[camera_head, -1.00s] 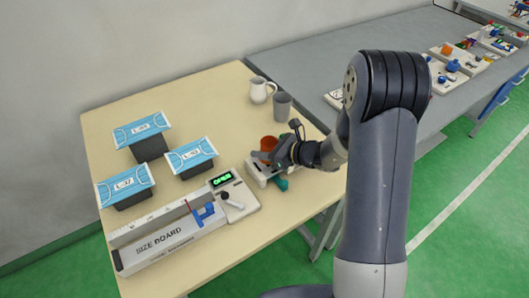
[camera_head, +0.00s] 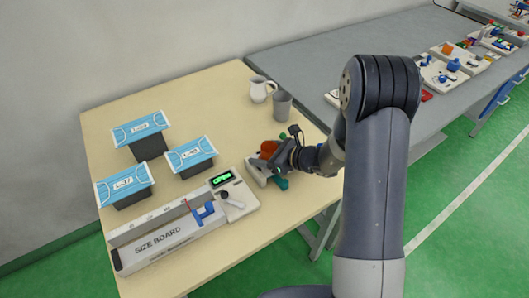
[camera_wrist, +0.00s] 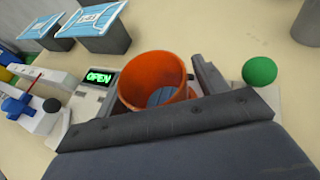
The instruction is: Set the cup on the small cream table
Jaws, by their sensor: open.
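An orange cup (camera_head: 268,149) is at the right part of the cream table (camera_head: 230,105), at my gripper (camera_head: 266,160). In the wrist view the orange cup (camera_wrist: 153,82) is open at the top, with a grey-blue patch inside. My gripper (camera_wrist: 160,95) is open, with a dark finger close to the cup's right side. The dark gripper body hides the cup's near lower part, so contact with the fingers cannot be told. A grey cup (camera_head: 282,105) and a white jug (camera_head: 261,90) stand farther back on the same table.
A size board (camera_head: 165,240) with a lit OPEN display (camera_head: 222,178) is to the left. Several blue masks on dark stands (camera_head: 190,155) are behind it. A green ball (camera_wrist: 259,71) is right of the cup. A grey bench (camera_head: 340,60) adjoins at right.

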